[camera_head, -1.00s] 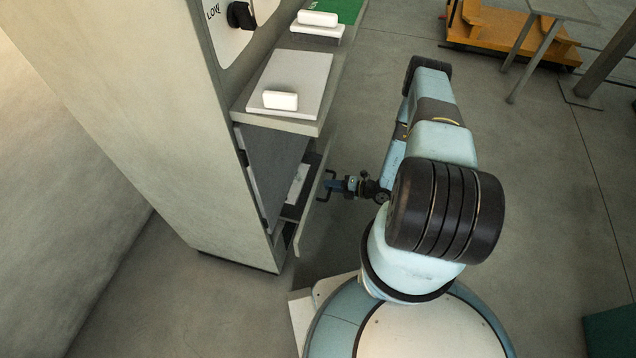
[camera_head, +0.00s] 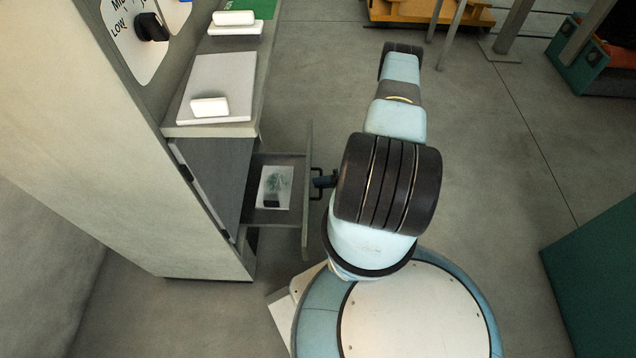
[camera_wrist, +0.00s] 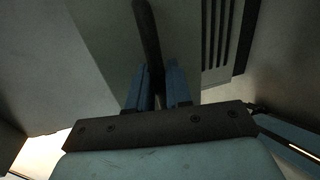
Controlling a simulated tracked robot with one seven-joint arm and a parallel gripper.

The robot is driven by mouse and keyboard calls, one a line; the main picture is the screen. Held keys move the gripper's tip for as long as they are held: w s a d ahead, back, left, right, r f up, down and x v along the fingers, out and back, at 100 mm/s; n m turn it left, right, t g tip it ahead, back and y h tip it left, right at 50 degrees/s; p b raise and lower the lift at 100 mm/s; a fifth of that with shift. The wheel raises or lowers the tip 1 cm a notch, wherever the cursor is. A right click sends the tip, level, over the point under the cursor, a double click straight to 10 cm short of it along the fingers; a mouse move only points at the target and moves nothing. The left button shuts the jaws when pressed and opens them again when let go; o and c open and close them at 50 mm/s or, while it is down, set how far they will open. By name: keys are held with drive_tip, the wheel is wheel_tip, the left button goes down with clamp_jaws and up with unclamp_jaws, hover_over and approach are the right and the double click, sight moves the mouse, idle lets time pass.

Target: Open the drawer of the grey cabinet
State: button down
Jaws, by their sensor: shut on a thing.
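The grey cabinet (camera_head: 215,185) stands at the left in the head view. Its drawer (camera_head: 308,190) is pulled out to the right, and its inside shows. A pale printed sheet (camera_head: 275,187) and a small dark item lie in the drawer. The drawer's dark handle (camera_head: 315,184) sticks out from its front. My gripper (camera_head: 325,181) is at the handle, partly hidden behind my arm. In the wrist view the blue fingers of my gripper (camera_wrist: 157,88) are shut around the dark handle bar (camera_wrist: 147,35).
White blocks (camera_head: 209,107) and a pale board (camera_head: 220,85) lie on the cabinet top. A dial panel (camera_head: 145,30) is above. An orange cart (camera_head: 425,12) stands far back, and a green box (camera_head: 595,270) is at the right. Open floor lies right of my arm.

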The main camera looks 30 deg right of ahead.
drive_tip(key=shift+s+f, duration=0.2)
drive_tip(key=c, duration=1.4)
unclamp_jaws()
drive_tip(key=shift+o, duration=0.8)
drive_tip(key=shift+w+r, duration=0.1)
drive_tip(key=v, duration=1.3)
drive_tip(key=shift+d, duration=0.35)
